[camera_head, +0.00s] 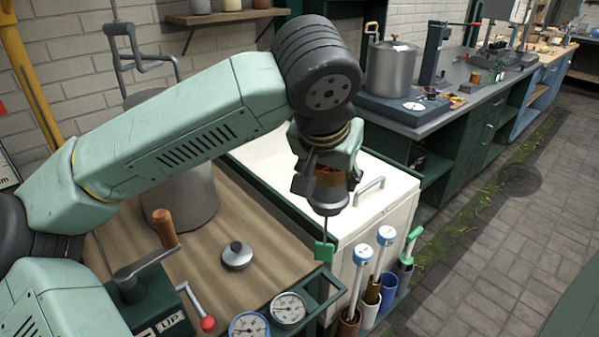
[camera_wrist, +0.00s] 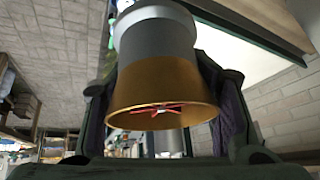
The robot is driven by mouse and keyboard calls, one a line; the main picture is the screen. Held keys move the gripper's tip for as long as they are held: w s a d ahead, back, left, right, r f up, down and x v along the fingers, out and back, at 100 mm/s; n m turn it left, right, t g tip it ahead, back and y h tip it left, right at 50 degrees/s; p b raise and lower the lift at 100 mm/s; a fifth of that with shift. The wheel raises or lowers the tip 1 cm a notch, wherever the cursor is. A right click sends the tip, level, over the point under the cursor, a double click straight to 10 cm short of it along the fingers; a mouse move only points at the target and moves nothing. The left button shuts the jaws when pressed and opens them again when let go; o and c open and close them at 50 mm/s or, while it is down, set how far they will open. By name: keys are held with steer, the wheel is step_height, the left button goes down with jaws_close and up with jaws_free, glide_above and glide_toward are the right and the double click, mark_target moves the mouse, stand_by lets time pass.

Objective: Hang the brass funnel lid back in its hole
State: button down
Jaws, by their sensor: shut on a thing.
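My gripper (camera_head: 324,178) is shut on the brass funnel lid, above the front right corner of the wooden worktop. In the wrist view the funnel lid (camera_wrist: 165,92) shows a flared brass skirt with a grey cylindrical part (camera_wrist: 155,38) joined to it, between the dark fingers. In the head view only a little of its brass shows between the fingers, with a grey rounded part (camera_head: 328,203) below. A thin rod with a green tag (camera_head: 324,252) shows beneath; I cannot tell whether it is joined to the held piece. I cannot identify the lid's hole with certainty.
A green bracket (camera_head: 328,291) with an opening and two dial gauges (camera_head: 289,308) sit at the worktop corner. Several tools stand in cups (camera_head: 387,284) along the white cabinet (camera_head: 385,185). A grey knobbed lid (camera_head: 237,258) lies on the worktop, near a crank handle (camera_head: 165,228).

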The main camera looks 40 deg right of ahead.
steer(key=b, duration=0.5)
glide_above(325, 241)
steer(key=d, duration=0.1)
steer(key=shift+w+f, duration=0.25)
steer(key=shift+f, duration=1.7)
steer(key=shift+w+f, duration=0.2)
steer(key=shift+f, duration=1.75)
steer(key=shift+b, duration=0.35)
steer(key=shift+d, duration=0.1)
steer(key=shift+f+b, duration=3.75)
steer(key=shift+f, duration=0.6)
